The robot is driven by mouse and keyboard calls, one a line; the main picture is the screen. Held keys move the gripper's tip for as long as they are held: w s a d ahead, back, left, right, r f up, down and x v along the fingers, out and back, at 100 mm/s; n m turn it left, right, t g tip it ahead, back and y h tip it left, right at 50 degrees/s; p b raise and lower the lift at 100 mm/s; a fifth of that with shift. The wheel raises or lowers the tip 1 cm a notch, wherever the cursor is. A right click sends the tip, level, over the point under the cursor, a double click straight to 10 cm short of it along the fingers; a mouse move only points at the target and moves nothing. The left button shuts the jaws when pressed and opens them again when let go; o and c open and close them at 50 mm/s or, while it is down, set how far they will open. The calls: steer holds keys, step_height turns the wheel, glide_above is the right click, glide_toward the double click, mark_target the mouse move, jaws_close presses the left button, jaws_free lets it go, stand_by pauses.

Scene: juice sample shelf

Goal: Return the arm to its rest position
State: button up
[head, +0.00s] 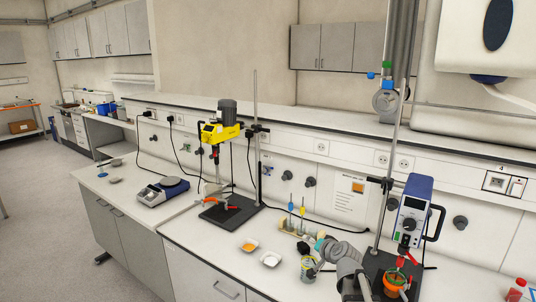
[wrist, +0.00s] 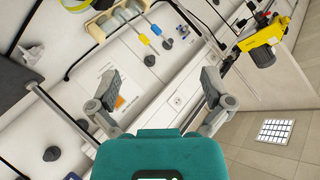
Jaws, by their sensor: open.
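My gripper (wrist: 160,86) is open and empty in the wrist view, with its two grey fingers spread wide apart above the teal housing. Nothing lies between the fingertips; the wall panel and sockets show behind them. In the head view my arm (head: 345,262) reaches over the bench at the lower right, to the right of two small dishes. The exact fingertips are hard to make out there.
A wooden rack (head: 297,229) with blue and yellow tools stands behind my arm. An orange-filled dish (head: 249,245) and a white dish (head: 270,259) lie left. A blue-fronted stirrer (head: 412,212) stands close right. A yellow stirrer (head: 220,131) and balance (head: 163,191) are farther left.

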steer(key=s+f+n+g+h, duration=0.1)
steer(key=s+f+g, duration=0.3)
steer(key=s, duration=0.4)
steer(key=s+d+f+n+g+h+b, duration=0.1)
steer(key=s+f+n+g+h, duration=0.1)
steer(key=s+f+g, duration=0.2)
steer(key=s+f+n+g+h+b, duration=0.1)
steer(key=s+f, duration=0.4)
steer(key=s, duration=0.6)
steer(key=n+g, duration=0.1)
steer(key=g, duration=0.1)
steer(key=shift+s+d+g+h, duration=0.25)
steer(key=shift+s+g+h, duration=0.05)
steer(key=shift+g+h, duration=0.1)
